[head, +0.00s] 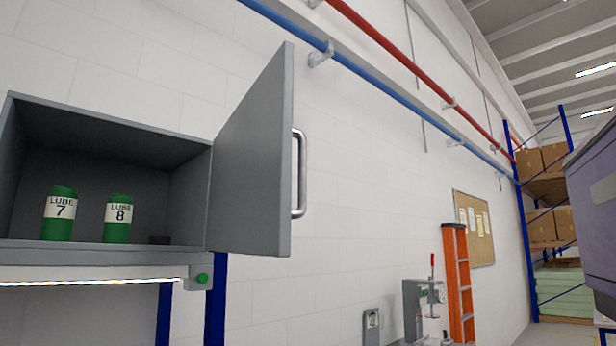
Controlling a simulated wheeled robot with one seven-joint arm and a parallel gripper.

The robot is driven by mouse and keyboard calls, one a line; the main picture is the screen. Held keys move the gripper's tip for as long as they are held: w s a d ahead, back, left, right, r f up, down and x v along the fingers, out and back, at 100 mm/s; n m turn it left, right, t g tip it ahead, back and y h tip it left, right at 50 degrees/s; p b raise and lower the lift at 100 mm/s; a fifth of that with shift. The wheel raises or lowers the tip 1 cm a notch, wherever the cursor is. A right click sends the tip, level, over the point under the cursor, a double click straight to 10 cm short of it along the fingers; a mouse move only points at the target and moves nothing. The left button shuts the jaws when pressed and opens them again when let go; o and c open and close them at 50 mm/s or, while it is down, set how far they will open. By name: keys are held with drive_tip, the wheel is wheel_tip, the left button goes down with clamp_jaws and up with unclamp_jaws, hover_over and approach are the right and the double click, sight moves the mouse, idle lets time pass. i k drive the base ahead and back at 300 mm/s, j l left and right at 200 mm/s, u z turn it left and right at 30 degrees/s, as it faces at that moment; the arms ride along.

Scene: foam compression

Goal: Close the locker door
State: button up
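The grey locker (110,244) is mounted at the left of the head view, with its front open. Its door (252,160) is hinged on the right side and stands wide open, swung out from the opening. A silver bar handle (300,172) is on the door's right-hand side, near its free edge. Inside the locker stand two green cans, LUBE 7 (60,213) and LUBE 8 (118,218). My gripper is not in view, and nothing visible touches the door.
A lit strip (90,282) and a green knob (202,278) are below the locker. A grey press-like machine (420,300) and an orange ladder (458,280) stand at the lower right. Shelving with boxes (545,215) is farther back. A purple-grey body (600,190) fills the right edge.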

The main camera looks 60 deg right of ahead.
sight(249, 212)
drive_tip(key=k+l, duration=0.15)
drive_tip(key=l, duration=0.25)
drive_tip(key=k+l, duration=0.2)
drive_tip(key=l, duration=0.2)
drive_tip(key=k+l, duration=0.15)
drive_tip(key=l, duration=0.2)
